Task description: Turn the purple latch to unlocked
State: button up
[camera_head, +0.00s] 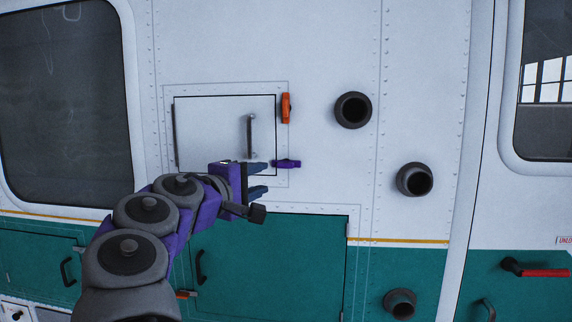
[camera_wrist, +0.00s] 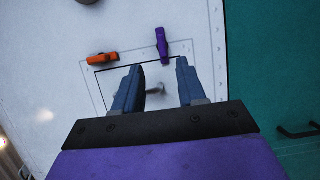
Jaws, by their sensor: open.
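The purple latch (camera_head: 287,163) lies horizontally at the lower right edge of a white hatch panel (camera_head: 210,115) in the head view. It also shows in the wrist view (camera_wrist: 162,44), beyond and between the fingertips. My gripper (camera_head: 268,178) is open and empty, just left of the latch and slightly below it in the head view. The blue fingers (camera_wrist: 158,75) are spread apart in the wrist view and appear clear of the latch. An orange latch (camera_head: 286,108) stands vertically at the panel's upper right edge. It also shows in the wrist view (camera_wrist: 102,58).
A grey handle (camera_head: 251,136) sticks out of the hatch panel, close to my gripper. Dark round ports (camera_head: 353,110) protrude from the wall to the right. A teal door (camera_head: 270,265) lies below.

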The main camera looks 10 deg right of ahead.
jog(key=p, duration=0.2)
send_near(284, 166)
jog(key=w, duration=0.2)
jog(key=w+d, duration=0.1)
jog(key=w, duration=0.1)
jog(key=w+d, duration=0.1)
jog(key=d, duration=0.1)
jog(key=w+d, duration=0.1)
jog(key=d, duration=0.1)
jog(key=w+d+p, duration=0.1)
jog(key=d, duration=0.2)
jog(key=shift+w+f, duration=0.1)
jog(key=a, duration=0.2)
jog(key=shift+a, duration=0.95)
jog(key=shift+c, duration=1.2)
jog(key=shift+d, duration=0.9)
grip_shut()
